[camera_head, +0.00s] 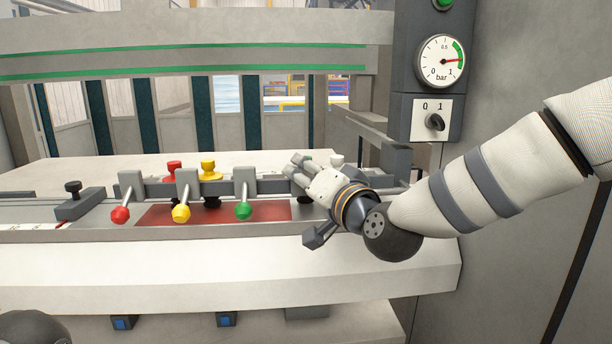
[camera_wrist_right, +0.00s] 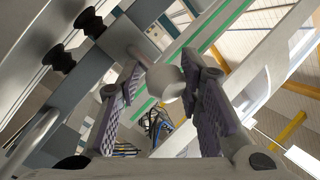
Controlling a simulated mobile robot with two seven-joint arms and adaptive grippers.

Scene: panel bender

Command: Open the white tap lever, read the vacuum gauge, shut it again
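The white tap lever's ball end (camera_wrist_right: 165,82) shows in the right wrist view between the two fingers of my right gripper (camera_wrist_right: 160,100). The fingers are spread on either side of it; I cannot tell whether they touch it. In the head view my right gripper (camera_head: 305,175) hides this lever at the right end of the lever row. The vacuum gauge (camera_head: 440,61) is at the upper right. My left gripper is not in view.
Red (camera_head: 120,214), yellow (camera_head: 181,213) and green (camera_head: 243,210) levers stand left of my right gripper, with red (camera_head: 174,168) and yellow (camera_head: 208,168) knobs behind. A white knob (camera_head: 337,159) shows behind the gripper. A rotary switch (camera_head: 435,122) is below the gauge.

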